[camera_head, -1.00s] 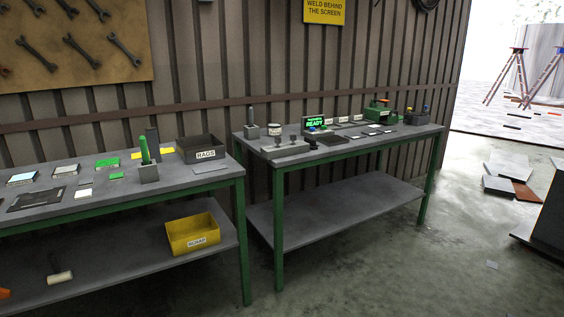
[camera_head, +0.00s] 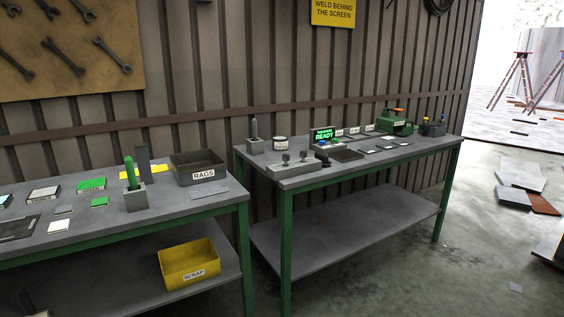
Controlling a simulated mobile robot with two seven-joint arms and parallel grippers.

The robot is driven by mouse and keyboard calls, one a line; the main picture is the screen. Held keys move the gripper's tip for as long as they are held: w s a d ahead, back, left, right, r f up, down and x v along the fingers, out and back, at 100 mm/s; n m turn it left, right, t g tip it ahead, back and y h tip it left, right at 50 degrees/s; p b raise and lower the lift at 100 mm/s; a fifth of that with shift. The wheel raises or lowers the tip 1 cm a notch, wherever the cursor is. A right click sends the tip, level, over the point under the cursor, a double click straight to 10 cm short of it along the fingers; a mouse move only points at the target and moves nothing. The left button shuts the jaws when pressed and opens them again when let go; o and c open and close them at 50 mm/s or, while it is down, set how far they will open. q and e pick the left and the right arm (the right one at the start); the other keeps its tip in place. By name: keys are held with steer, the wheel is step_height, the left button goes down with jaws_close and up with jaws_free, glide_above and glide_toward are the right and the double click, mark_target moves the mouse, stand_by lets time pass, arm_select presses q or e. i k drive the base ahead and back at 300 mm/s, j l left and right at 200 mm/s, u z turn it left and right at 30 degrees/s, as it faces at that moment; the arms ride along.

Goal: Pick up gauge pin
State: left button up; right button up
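Two upright pins stand in block holders, and I cannot tell for sure which is the gauge pin. A green pin (camera_head: 129,172) stands in a grey block (camera_head: 136,199) at the right part of the left bench. A grey pin (camera_head: 254,128) stands in a small grey block (camera_head: 255,146) at the back left corner of the right bench. Neither of my grippers shows in the head view.
The left bench (camera_head: 215,203) also holds a RAGS bin (camera_head: 190,170) and several flat plates. The right bench (camera_head: 312,178) holds a fixture block (camera_head: 293,164), a READY display (camera_head: 323,136) and a green machine (camera_head: 397,124). A yellow SCRAP bin (camera_head: 187,268) sits on the lower shelf. Open floor (camera_head: 430,275) lies right.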

mark_target(286, 157)
steer(key=i+j+u, duration=0.3)
steer(key=i+j, duration=0.25)
steer(key=i+l+u, duration=0.5)
steer(key=i+u, duration=0.15)
steer(key=i+l+u, duration=0.2)
steer(key=l, duration=0.15)
steer(key=l+u, duration=0.15)
steer(key=l, duration=0.25)
steer(key=l+u, duration=0.2)
steer(key=l, duration=0.35)
steer(key=k+l+u, duration=0.2)
steer(key=l, duration=0.3)
steer(key=l+u, duration=0.25)
steer(key=l, duration=0.25)
